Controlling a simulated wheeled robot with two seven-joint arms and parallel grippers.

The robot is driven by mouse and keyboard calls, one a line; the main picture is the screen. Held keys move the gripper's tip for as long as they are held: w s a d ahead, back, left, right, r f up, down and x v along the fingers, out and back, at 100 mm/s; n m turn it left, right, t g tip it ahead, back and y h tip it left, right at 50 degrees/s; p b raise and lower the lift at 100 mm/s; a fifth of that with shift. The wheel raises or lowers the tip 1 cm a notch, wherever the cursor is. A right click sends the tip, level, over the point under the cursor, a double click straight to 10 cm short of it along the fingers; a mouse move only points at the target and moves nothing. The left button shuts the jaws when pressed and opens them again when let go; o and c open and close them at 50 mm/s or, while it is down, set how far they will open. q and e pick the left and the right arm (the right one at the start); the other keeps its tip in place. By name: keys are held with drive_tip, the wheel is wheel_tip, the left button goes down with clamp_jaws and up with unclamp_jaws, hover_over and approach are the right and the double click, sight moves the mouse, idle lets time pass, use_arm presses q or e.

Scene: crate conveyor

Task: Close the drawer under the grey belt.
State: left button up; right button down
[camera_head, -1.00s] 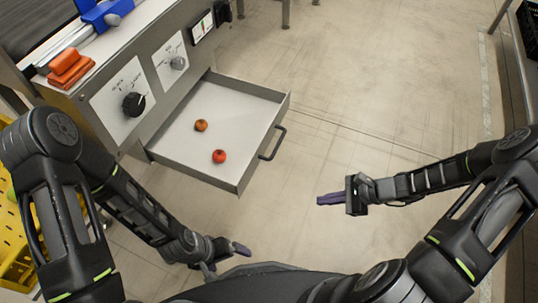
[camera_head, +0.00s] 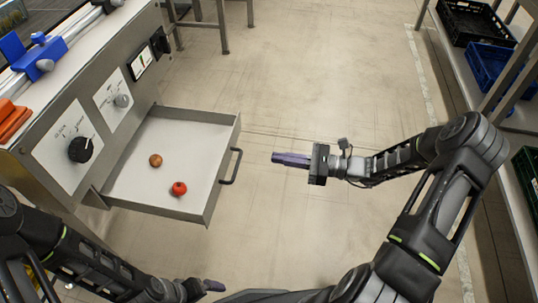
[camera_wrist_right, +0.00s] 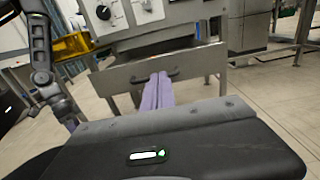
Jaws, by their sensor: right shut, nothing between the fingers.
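The drawer (camera_head: 205,207) stands pulled out from the grey metal cabinet under the belt (camera_head: 60,13). Its dark bar handle (camera_head: 231,166) is on its front. Inside lie a brown round item (camera_head: 155,160) and a red round item (camera_head: 179,188). My right gripper (camera_head: 275,158) is shut and empty, to the right of the handle and apart from it in the head view, pointing at the drawer front. In the right wrist view its purple fingers (camera_wrist_right: 157,92) lie together before the drawer front (camera_wrist_right: 120,77). My left gripper (camera_head: 214,286) is low near my base; its jaw state is unclear.
The cabinet front carries a large black knob (camera_head: 82,149), a smaller grey knob (camera_head: 123,100) and a small display (camera_head: 142,61). A shelf at the right holds a black crate (camera_head: 470,22) and a blue crate (camera_head: 490,68). The floor right of the drawer is clear.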

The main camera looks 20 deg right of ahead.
sight(226, 150)
drive_tip(key=b+x, duration=0.2)
drive_tip(key=x, duration=1)
drive_tip(key=shift+w+a, duration=0.2)
drive_tip(key=shift+a, duration=0.2)
use_arm(q)
drive_tip(key=shift+w+a+f, duration=0.15)
drive_tip(key=shift+f, duration=0.45)
drive_tip(key=shift+w+a+f, duration=0.1)
drive_tip(key=shift+f, duration=0.5)
use_arm(e)
drive_tip(key=shift+a, duration=0.1)
